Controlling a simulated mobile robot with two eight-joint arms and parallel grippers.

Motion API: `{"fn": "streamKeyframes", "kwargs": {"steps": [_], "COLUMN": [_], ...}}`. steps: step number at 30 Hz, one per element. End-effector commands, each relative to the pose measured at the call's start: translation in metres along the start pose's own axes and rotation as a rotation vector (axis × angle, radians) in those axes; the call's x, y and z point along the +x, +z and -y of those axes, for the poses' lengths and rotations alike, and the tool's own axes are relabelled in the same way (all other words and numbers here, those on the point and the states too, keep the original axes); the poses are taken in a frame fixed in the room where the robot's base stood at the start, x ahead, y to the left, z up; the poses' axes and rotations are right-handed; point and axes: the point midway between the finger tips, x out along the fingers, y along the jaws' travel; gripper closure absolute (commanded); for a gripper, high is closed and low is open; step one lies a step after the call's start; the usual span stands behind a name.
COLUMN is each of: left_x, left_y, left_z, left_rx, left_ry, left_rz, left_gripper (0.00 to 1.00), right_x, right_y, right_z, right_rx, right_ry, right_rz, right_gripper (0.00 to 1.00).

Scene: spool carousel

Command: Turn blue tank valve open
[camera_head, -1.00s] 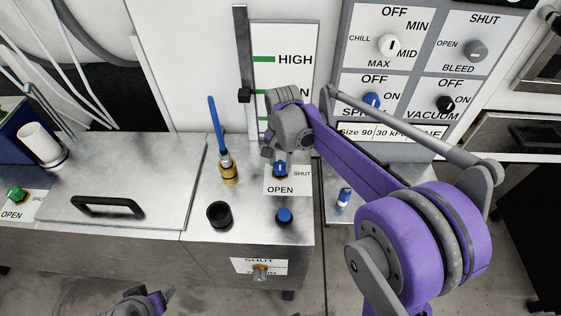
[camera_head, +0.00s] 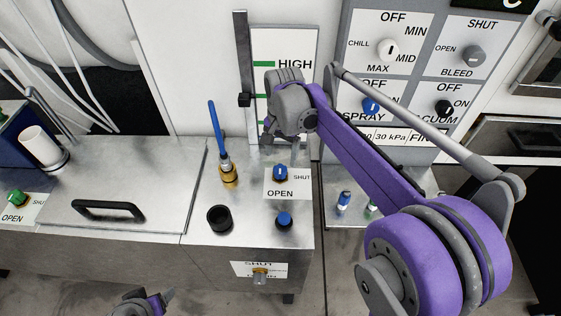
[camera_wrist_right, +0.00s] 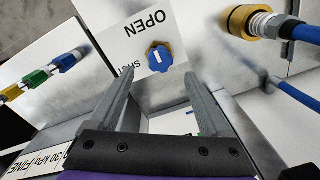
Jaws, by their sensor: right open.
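The blue tank valve knob (camera_head: 280,172) sits on a white plate (camera_head: 274,192) marked OPEN and SHUT on the steel counter. In the head view its white mark runs roughly up and down, with OPEN below and SHUT to the right. The right wrist view shows the knob (camera_wrist_right: 159,57) uncovered, its white mark roughly in line with OPEN. My right gripper (camera_head: 284,141) is above and behind the knob in the head view, apart from it. Its fingers (camera_wrist_right: 157,84) are open and empty. My left gripper (camera_head: 150,302) shows partly at the bottom edge, its jaws unclear.
A brass fitting with a blue hose (camera_head: 228,172) stands left of the plate. A black cup (camera_head: 219,217) and another blue knob (camera_head: 284,219) are in front. A gauge (camera_head: 296,52) and dial panel (camera_head: 418,40) stand behind. A lid with a black handle (camera_head: 108,207) lies left.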

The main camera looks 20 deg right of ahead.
Motion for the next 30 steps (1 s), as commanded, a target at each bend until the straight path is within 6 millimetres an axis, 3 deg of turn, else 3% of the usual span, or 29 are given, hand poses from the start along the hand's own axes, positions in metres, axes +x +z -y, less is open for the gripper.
{"fn": "streamKeyframes", "kwargs": {"steps": [3, 9, 26, 30], "left_x": [-0.002, -0.003, -0.003, -0.004], "left_y": [-0.002, -0.003, -0.003, -0.004], "left_z": [0.0, 0.0, 0.0, 0.0], "left_rx": [0.0, 0.0, 0.0, 0.0], "left_ry": [0.0, 0.0, 0.0, 0.0], "left_rz": [-0.001, -0.002, -0.002, -0.003], "left_gripper": [0.3, 0.3, 0.3, 0.3], "right_x": [-0.024, -0.046, -0.049, -0.05], "right_y": [0.0, 0.0, 0.0, 0.009], "right_z": [0.0, 0.0, 0.0, -0.006], "right_rx": [0.0, 0.0, -0.001, -0.045], "right_ry": [0.0, 0.0, 0.0, -0.016], "right_rz": [0.0, 0.0, 0.0, -0.016], "right_gripper": [0.19, 0.19, 0.19, 0.19]}}
